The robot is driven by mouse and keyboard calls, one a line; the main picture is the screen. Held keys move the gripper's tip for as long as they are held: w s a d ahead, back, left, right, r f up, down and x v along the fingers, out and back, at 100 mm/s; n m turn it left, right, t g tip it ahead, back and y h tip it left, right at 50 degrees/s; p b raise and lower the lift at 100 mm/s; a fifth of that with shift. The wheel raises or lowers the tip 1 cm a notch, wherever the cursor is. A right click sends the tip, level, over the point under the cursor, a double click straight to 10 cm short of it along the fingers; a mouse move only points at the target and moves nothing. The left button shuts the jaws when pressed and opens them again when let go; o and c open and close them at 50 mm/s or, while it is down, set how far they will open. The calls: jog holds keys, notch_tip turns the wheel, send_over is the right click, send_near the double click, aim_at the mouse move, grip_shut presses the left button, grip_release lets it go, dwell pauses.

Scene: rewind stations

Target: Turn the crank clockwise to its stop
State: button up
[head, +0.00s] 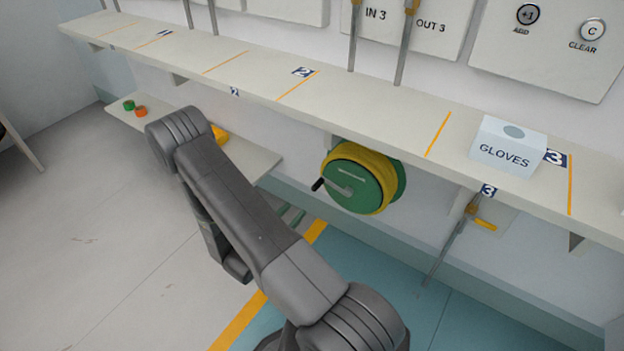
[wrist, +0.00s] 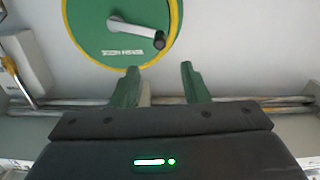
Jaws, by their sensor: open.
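A green reel (head: 352,187) wound with yellow hose or cable hangs on the wall under the long shelf. Its crank (head: 336,186) is a light arm with a black knob (head: 317,184), pointing left in the head view. In the wrist view the reel (wrist: 115,52) is at the top, with its label upside down. There the crank arm (wrist: 130,27) points right to the black knob (wrist: 159,40). My gripper (wrist: 160,72) is open and empty, its green fingers apart and just short of the knob. In the head view only its fingertips (head: 292,215) show beyond my arm.
The long shelf (head: 385,110) runs above the reel and carries a GLOVES box (head: 508,147). A lower shelf (head: 245,158) is left of the reel. A rod with an orange handle (head: 484,224) stands right of it.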

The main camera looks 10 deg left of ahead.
aim_at(313, 190)
jog(key=b+x, duration=0.1)
jog(key=x, duration=1.2)
jog(key=shift+w+d+r, duration=0.15)
jog(key=shift+w, duration=0.15)
grip_shut()
